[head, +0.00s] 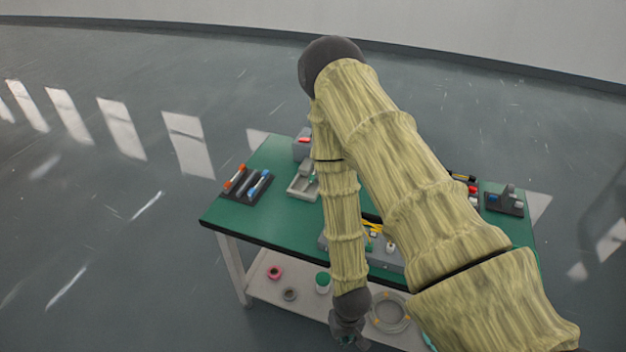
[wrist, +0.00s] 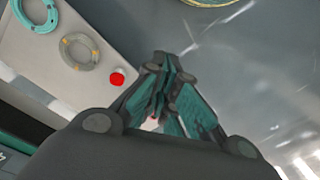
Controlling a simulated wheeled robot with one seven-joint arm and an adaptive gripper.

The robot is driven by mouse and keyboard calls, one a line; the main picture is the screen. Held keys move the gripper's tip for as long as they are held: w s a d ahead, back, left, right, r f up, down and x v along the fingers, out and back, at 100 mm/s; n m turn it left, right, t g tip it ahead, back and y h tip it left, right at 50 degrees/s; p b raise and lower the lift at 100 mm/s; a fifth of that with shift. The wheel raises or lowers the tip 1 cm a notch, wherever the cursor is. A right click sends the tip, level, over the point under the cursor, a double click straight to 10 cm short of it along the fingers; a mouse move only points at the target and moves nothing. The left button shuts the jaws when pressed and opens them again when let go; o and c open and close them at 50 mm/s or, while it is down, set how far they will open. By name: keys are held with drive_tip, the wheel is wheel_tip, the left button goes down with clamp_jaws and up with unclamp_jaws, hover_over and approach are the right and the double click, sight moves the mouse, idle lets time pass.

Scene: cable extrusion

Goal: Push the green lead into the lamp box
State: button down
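My gripper (head: 348,332) hangs low in front of the table's front edge, beside the lower shelf and well away from the tabletop. In the wrist view its fingers (wrist: 168,72) are drawn close together, with nothing clearly held between them. A small green bit shows by a pale tray (head: 301,188) next to my arm. I cannot tell whether it is the green lead. My arm hides the middle of the tabletop.
The green table (head: 262,222) bears a dark rack (head: 247,184) with orange and blue tools at left and a dark fixture (head: 505,201) at right. The lower shelf holds rings, a green-topped pot (head: 323,282) and a cable coil (head: 391,313).

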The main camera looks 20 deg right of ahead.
drive_tip(key=s+f+n+b, duration=0.1)
drive_tip(key=s+f+b, duration=0.6)
drive_tip(key=s, duration=0.1)
drive_tip(key=shift+s+a+f+n, duration=0.2)
drive_tip(key=shift+f+n, duration=0.1)
drive_tip(key=shift+f, duration=0.1)
